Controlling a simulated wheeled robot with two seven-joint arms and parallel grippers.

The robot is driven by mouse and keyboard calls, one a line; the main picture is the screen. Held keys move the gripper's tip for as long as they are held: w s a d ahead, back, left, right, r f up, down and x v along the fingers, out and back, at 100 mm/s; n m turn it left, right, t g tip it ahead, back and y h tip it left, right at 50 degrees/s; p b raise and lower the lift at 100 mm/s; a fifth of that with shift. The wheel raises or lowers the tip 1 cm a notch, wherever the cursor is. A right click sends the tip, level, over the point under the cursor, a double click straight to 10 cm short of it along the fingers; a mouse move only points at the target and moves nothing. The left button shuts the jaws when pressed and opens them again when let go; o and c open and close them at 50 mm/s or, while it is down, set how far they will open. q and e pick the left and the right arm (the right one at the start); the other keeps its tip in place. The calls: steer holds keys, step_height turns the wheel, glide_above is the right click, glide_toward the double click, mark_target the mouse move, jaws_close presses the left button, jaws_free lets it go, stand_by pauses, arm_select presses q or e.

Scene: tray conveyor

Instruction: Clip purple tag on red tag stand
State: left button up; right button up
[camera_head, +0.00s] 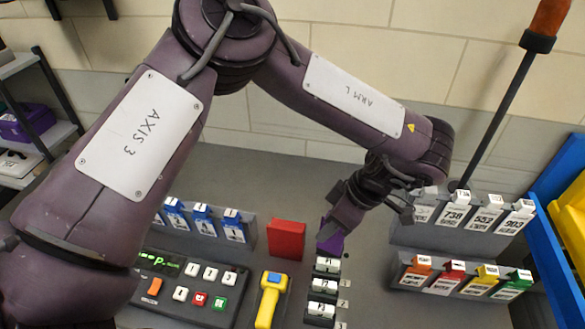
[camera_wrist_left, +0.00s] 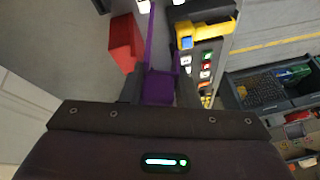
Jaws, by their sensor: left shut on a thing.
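My left gripper (camera_head: 338,221) is shut on the purple tag (camera_head: 331,240), which hangs below the fingers just right of the red tag stand. In the left wrist view the purple tag (camera_wrist_left: 160,85) runs out between the fingers, and my gripper (camera_wrist_left: 160,92) partly frames it. The red tag stand (camera_head: 286,240) is a plain red block on the grey worktop; it also shows in the left wrist view (camera_wrist_left: 124,43). The tag and the stand look apart. The purple tag's far end is cut off in the wrist view. My right gripper is not in view.
Black-and-white blocks (camera_head: 325,286) stand in a column just below the purple tag. A yellow scanner-like handle (camera_head: 270,298) and a button panel (camera_head: 190,285) lie nearer. Racks of blue tags (camera_head: 203,219) and coloured tags (camera_head: 451,276) flank the area.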

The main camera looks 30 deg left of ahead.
arm_select(q)
steer(key=w+a+r+n+g+h+p, duration=0.25)
steer(key=w+n+h, duration=0.35)
steer(key=n, duration=1.2)
steer(key=w+a+f+n+t+h+p, duration=0.1)
steer(key=w+a+f+n+t+h, duration=0.15)
steer(key=a+n, duration=0.6)
steer(key=w+a+f+n+t+h+p, duration=0.1)
steer(key=w+a+n+t, duration=0.15)
steer(key=n, duration=1.05)
glide_above(284, 229)
steer(key=shift+s+r+t+y+p, duration=0.15)
steer(key=shift+r+t+y+p, duration=0.1)
steer(key=shift+p, duration=0.05)
step_height(284, 229, down, 3)
steer(key=b, duration=0.3)
steer(key=shift+a+f, duration=0.1)
steer(key=shift+f, duration=0.1)
step_height(284, 229, down, 3)
steer(key=b, duration=0.3)
steer(key=shift+r, duration=0.1)
steer(key=shift+f+b, duration=0.65)
steer(key=shift+f, duration=0.95)
